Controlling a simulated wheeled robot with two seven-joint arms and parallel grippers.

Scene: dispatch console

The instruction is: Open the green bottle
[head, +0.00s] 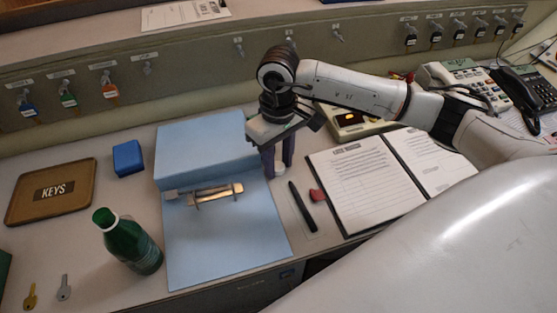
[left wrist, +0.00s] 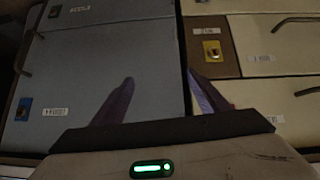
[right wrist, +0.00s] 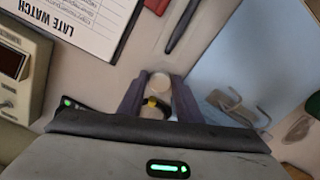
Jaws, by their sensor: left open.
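The green bottle (head: 131,247) stands on the desk at the left, beside the light blue folder, with its green cap (head: 104,216) on its neck. My right gripper (head: 279,168) points down at the right edge of the blue folder, far right of the bottle. In the right wrist view its fingers (right wrist: 159,88) are on both sides of a small white object (right wrist: 158,82) with a yellow and black part, and appear closed on it. My left gripper (left wrist: 160,80) is open and empty, facing grey and cream drawer fronts. It is not in the head view.
A blue folder (head: 225,245) with a metal clip lies mid-desk. A keys tray (head: 75,205), a blue block (head: 128,158) and two loose keys (head: 64,287) lie left. A black pen (head: 301,205), a clipboard (head: 355,185) and phones (head: 525,90) are right. Hooks with tagged keys line the back.

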